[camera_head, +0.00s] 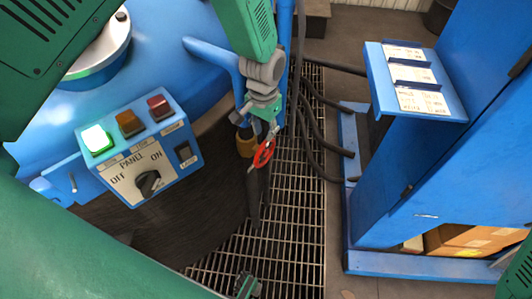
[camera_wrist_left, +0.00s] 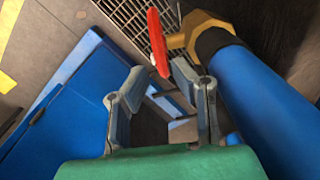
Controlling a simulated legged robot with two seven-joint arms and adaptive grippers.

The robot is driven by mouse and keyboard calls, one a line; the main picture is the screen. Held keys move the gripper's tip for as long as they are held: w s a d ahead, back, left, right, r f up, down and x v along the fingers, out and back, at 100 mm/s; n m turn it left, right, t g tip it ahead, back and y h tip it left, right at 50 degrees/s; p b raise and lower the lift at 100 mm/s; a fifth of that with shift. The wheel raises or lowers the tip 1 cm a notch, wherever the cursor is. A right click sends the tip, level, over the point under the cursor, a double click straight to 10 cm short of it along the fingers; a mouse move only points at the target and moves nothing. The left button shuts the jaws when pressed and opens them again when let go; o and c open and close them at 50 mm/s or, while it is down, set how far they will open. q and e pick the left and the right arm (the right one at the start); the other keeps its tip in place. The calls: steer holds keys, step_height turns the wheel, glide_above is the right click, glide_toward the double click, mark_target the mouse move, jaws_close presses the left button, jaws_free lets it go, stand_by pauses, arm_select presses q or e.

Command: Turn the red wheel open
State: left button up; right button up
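The red wheel (camera_head: 264,151) sits on a brass-coloured valve (camera_head: 246,142) beside the blue furnace. My left gripper (camera_head: 261,124) hangs just above the wheel in the head view. In the left wrist view, the red wheel (camera_wrist_left: 157,42) shows nearly edge-on, just beyond the fingertips. The brass valve body (camera_wrist_left: 205,27) is right of it, joined to a dark collar and blue pipe. The left gripper (camera_wrist_left: 159,73) is open there, its two grey fingers apart with nothing held between them. Contact with the wheel cannot be told.
A blue cabinet (camera_head: 385,215) stands at right. Dark hoses (camera_head: 310,110) run beside the wheel above the floor grating (camera_head: 290,235). A blue pipe (camera_wrist_left: 255,95) is close to the right finger.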

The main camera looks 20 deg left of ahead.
mark_target(264, 155)
arm_select(q)
steer(key=f, duration=1.1)
steer(key=shift+d, duration=0.2)
steer(key=shift+a+f, duration=0.2)
steer(key=shift+a, duration=0.05)
jaws_close()
